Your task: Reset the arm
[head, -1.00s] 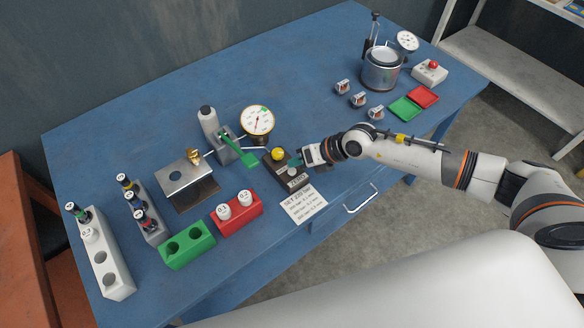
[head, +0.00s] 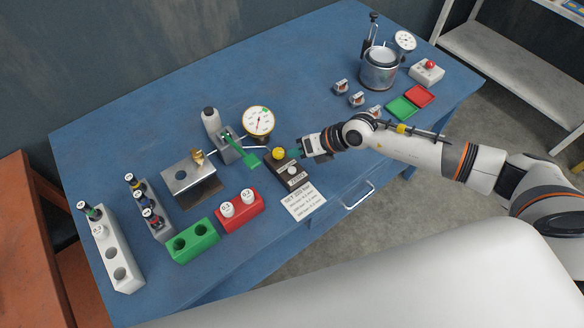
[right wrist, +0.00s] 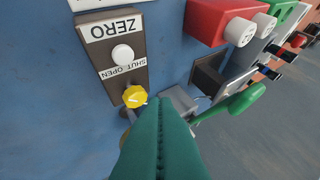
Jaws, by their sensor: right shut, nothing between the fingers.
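My right arm reaches in from the right in the head view. Its gripper (head: 298,153) is shut and empty, just right of the dark box with the yellow knob (head: 278,153) and the white ZERO button (head: 292,170). In the right wrist view the green fingers (right wrist: 160,108) are pressed together, their tips close to the yellow knob (right wrist: 135,96) in the picture. I cannot tell whether they touch it. The white button (right wrist: 122,54) is uncovered there. My left gripper is in neither view.
A dial gauge (head: 258,121) and a green-handled lever (head: 248,158) stand left of the box. Red (head: 240,212) and green (head: 193,241) holders are at the front. A metal pot (head: 379,70) and small trays (head: 402,108) are at back right. The blue table's (head: 300,70) middle back is clear.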

